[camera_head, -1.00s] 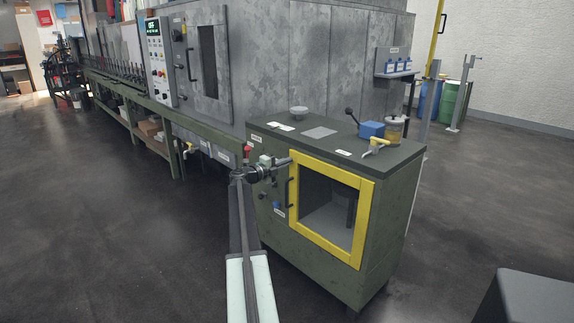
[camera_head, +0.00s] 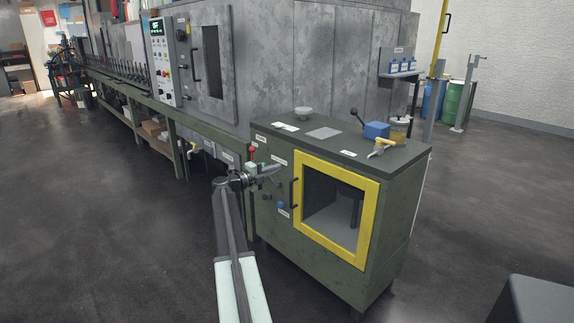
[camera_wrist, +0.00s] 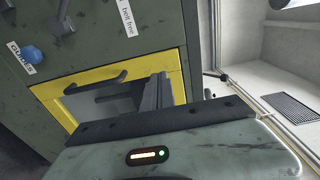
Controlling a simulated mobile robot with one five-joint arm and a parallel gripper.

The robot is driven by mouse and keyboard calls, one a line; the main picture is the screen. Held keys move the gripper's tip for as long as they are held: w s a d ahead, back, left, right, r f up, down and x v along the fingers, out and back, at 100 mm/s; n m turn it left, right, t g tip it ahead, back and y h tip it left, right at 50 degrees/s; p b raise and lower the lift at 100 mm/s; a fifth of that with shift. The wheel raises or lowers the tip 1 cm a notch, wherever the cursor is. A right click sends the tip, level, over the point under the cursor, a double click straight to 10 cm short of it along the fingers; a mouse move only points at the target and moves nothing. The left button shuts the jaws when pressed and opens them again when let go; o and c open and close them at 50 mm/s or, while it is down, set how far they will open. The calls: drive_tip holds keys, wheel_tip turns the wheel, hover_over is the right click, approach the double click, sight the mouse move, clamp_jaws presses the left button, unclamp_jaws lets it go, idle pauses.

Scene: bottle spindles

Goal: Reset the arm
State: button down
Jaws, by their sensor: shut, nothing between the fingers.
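My gripper (camera_head: 268,171) is at the end of my extended arm, in front of the left part of the green cabinet in the head view. Its fingers are shut and look empty. In the wrist view the dark fingers (camera_wrist: 158,92) show in front of the cabinet's yellow-framed door (camera_wrist: 180,72), with a dark door handle (camera_wrist: 98,82) beside them. Whether the gripper touches the cabinet cannot be told.
The green cabinet (camera_head: 395,205) with its yellow-framed window stands close on the right. A long green bench (camera_head: 130,95) runs back left. The floor at left (camera_head: 90,220) is clear.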

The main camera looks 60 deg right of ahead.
drive_tip(key=v, duration=0.4)
drive_tip(key=shift+w+a, duration=0.1)
drive_tip(key=shift+a, duration=0.35)
drive_tip(key=shift+w, duration=0.1)
